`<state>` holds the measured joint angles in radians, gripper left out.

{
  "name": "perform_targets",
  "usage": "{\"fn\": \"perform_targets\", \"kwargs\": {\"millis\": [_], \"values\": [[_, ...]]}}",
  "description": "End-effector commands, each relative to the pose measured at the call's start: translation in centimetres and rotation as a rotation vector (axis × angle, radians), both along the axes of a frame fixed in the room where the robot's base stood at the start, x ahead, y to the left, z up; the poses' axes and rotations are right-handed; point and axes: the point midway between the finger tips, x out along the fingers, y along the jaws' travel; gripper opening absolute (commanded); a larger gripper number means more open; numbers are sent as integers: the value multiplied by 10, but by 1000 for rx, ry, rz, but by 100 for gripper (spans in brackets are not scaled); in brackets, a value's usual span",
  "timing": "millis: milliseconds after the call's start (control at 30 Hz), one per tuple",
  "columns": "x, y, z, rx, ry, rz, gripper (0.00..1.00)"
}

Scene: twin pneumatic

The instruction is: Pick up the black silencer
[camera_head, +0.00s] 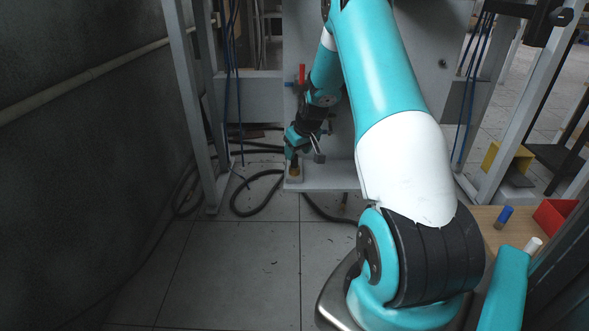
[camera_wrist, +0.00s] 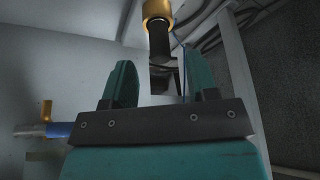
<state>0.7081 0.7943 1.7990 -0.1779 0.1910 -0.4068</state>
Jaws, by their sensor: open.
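In the wrist view, a black cylinder (camera_wrist: 159,45), which looks like the black silencer, sits on a gold-coloured fitting (camera_wrist: 157,11). It shows beyond the gap between my two teal fingers. My gripper (camera_wrist: 158,64) is open and holds nothing. The cylinder does not appear to touch either finger; how far it is from them is hard to tell. In the head view my gripper (camera_head: 293,142) points down above a small gold-coloured part (camera_head: 295,169) on the grey ledge. The silencer cannot be made out there.
The grey ledge (camera_head: 326,182) juts from a panel. A red-handled valve (camera_head: 301,73) is on the panel above my gripper. A grey frame post (camera_head: 193,100) and hanging hoses are at left. A wooden table (camera_head: 487,215) at right holds a blue cylinder (camera_head: 504,217) and red bin (camera_head: 553,213).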

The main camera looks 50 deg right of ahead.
Motion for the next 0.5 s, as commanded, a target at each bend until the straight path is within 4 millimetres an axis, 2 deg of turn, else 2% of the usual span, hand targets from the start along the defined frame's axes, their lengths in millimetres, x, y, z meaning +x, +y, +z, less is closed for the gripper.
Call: {"fn": "perform_targets", "kwargs": {"millis": [300,500], "values": [[14,-4,-44,1,1,1,53],[17,-5,-45,0,1,0,53]]}}
